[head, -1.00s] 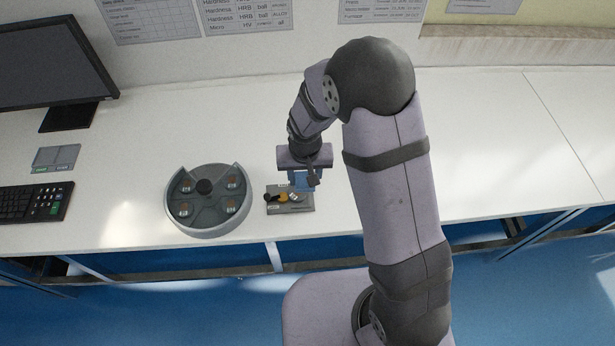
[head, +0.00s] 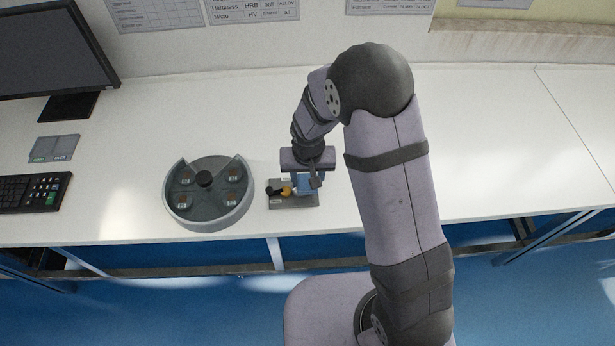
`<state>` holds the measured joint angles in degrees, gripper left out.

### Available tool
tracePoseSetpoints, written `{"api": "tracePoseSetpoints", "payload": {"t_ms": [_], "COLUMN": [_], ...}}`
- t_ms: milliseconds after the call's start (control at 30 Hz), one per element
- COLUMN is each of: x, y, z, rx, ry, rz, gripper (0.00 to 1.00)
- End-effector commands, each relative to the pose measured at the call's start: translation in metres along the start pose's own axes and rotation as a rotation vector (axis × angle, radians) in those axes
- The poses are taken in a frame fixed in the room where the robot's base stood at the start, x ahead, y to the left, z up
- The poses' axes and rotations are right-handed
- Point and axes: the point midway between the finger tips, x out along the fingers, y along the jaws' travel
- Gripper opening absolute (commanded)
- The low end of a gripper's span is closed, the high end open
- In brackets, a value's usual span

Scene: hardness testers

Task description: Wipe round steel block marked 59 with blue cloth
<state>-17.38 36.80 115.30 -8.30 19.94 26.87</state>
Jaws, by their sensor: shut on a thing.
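My gripper (head: 307,188) points down over a small grey tray (head: 280,204) and is shut on a blue cloth (head: 305,184). The cloth hangs at the tray's right part, low over it; whether it touches anything there cannot be told. A yellow and black item (head: 284,190) lies on the tray just left of the cloth. What lies under the cloth is hidden.
A keyboard (head: 33,192), a small grey pad (head: 54,149) and a monitor (head: 50,55) stand at the left. The white bench (head: 500,150) is clear to the right of my arm. Its front edge runs just below the tray and round holder.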

Motion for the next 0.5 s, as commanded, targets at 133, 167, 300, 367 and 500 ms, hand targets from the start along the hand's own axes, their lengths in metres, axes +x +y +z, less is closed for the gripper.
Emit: {"api": "tracePoseSetpoints", "payload": {"t_ms": [133, 167, 300, 367, 500], "x": [0.02, 0.025, 0.024, 0.024, 0.027], "y": [0.0, 0.0, -0.009, -0.013, -0.022], "z": [0.003, 0.004, -0.006, -0.01, -0.018], "rx": [0.0, 0.0, -0.002, -0.002, -0.001], "ry": [-0.002, -0.002, 0.0, 0.002, 0.0], "rz": [0.001, 0.002, 0.001, 0.0, 0.0], "gripper": [0.25, 0.25, 0.19, 0.18, 0.18]}}
